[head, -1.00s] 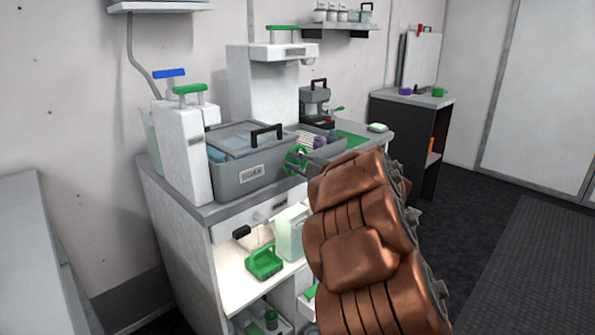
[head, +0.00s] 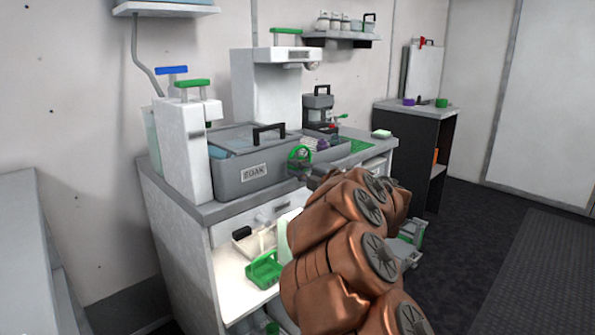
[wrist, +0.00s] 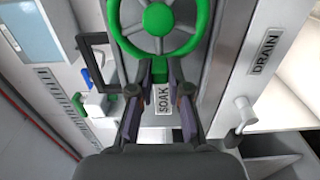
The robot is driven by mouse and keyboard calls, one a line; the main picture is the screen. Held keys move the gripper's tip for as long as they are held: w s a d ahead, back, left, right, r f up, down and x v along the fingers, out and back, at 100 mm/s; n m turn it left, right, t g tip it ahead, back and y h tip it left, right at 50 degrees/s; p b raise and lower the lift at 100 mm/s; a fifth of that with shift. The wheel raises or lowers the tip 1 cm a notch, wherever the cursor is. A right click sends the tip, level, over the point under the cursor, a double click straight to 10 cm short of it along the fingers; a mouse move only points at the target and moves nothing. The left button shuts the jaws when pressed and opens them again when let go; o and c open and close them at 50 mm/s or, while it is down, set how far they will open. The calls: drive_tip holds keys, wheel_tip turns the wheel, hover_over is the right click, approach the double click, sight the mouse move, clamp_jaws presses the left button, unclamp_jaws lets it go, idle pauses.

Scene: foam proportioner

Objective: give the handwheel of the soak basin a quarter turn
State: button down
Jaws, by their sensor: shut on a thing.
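The soak basin (head: 228,178) is a grey lidded tub with a SOAK label, on the counter. Its green handwheel (head: 300,153) is at the basin's right front end. In the wrist view the spoked handwheel (wrist: 184,40) fills the top middle, above the SOAK label (wrist: 164,98). My gripper (wrist: 160,70) has its two fingers on either side of a green piece at the wheel's lower rim and is shut on it. In the head view my copper arm partly hides the gripper (head: 309,168) and the counter behind it.
A black lid handle (head: 269,128) stands on the basin. White dispensers with blue and green handles are to its left. A DRAIN label (wrist: 265,50) and a grey lever (wrist: 243,115) are right of the wheel. A green tray (head: 264,270) is on the shelf below.

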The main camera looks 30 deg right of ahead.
drive_tip(key=c, duration=1.1)
unclamp_jaws()
drive_tip(key=v, duration=1.2)
